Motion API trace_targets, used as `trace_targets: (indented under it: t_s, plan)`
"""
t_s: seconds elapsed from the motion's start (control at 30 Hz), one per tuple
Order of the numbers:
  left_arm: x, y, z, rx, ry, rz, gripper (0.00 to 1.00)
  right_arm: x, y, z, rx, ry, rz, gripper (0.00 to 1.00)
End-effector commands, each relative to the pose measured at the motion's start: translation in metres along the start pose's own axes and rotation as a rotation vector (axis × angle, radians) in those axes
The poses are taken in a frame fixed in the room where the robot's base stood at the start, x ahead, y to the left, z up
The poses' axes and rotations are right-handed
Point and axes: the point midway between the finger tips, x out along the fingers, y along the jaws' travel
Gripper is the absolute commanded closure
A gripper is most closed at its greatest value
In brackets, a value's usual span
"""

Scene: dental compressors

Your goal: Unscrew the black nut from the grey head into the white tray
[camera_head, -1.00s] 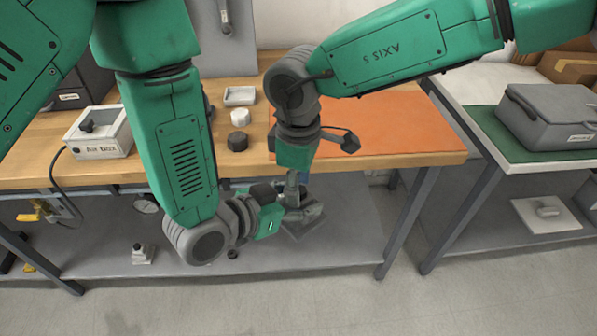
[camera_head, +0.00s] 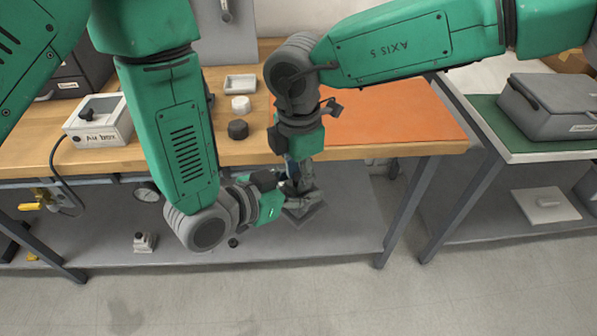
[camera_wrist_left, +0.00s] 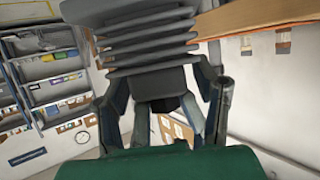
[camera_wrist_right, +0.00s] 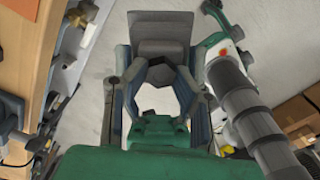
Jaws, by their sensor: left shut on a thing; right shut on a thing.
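My two grippers meet in front of the bench edge in the head view. My left gripper (camera_head: 282,203) is shut and holds the grey head (camera_head: 304,213), whose flat grey part shows below. A ribbed grey block in the left wrist view (camera_wrist_left: 145,40) appears to be this head. My right gripper (camera_head: 300,182) points down from above and is shut at the head. The black nut is hidden between its fingers, which also show in the right wrist view (camera_wrist_right: 160,95).
A white round part (camera_head: 240,104) and a black round part (camera_head: 238,129) stand before the tray. A white control box (camera_head: 99,122) is at left, an orange mat (camera_head: 385,118) at right. A grey case (camera_head: 550,106) stands on the side table. The lower shelf (camera_head: 340,240) lies beneath.

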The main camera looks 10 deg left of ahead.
Motion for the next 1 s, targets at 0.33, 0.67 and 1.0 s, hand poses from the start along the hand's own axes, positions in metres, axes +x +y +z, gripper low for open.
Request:
trace_targets:
  t_s: [0.33,0.67,1.0]
  plan:
    - [-0.0013,0.0045,0.0008,-0.001,-0.002,0.011,1.0,-0.0015,0.0027,0.0048,-0.809,-0.006,0.003,1.0]
    - [-0.0014,0.0063,0.0012,-0.001,-0.003,0.015,1.0,-0.0026,0.0032,0.005,-1.576,-0.014,-0.002,1.0]
    - [-0.0012,0.0071,0.0015,-0.001,-0.004,0.017,1.0,-0.0035,0.0036,0.0045,-2.36,-0.02,-0.008,1.0]
